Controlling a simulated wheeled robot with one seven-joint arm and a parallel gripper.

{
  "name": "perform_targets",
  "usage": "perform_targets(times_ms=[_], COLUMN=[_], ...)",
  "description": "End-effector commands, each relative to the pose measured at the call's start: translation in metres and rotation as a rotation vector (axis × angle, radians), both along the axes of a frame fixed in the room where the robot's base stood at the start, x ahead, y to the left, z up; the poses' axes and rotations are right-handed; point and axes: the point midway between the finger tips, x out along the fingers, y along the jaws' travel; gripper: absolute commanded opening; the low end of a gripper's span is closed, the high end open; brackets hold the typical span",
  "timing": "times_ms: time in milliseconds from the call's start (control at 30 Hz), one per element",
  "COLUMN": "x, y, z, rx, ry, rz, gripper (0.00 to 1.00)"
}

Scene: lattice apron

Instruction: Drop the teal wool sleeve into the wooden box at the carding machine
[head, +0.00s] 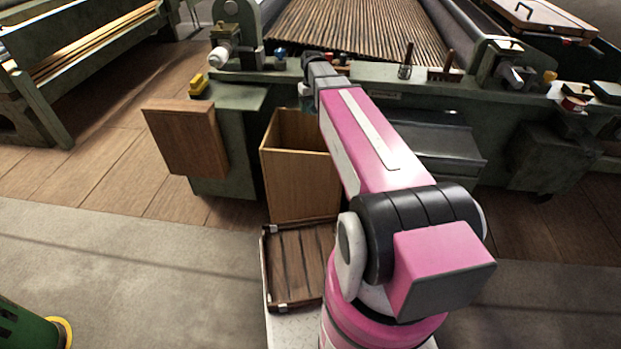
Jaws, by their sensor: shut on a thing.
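The wooden box (291,185) stands open-topped on the floor in front of the green carding machine (240,140), left of my arm. The arm hides its right side. My gripper (306,98) points down at the far end of my arm, above the back right part of the box in the picture. It is small and partly hidden by my wrist. It is shut on the teal wool sleeve (304,104), of which only a small teal patch shows. The sleeve's lower part and the box's bottom cannot be seen.
A brown wooden panel (185,140) sticks out left of the box. A slatted wooden tray (297,262) lies in front of the box. Small tools line the machine's edge, including a yellow block (198,84).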

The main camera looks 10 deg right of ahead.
Motion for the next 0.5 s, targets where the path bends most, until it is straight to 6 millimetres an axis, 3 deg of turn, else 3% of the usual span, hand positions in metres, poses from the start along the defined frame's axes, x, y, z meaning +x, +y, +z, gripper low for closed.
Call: perform_targets(times_ms=[500], x=[0.000], y=[0.000], z=[-0.049], rx=[0.000], ry=[0.001], rz=[-0.001], gripper=[0.58])
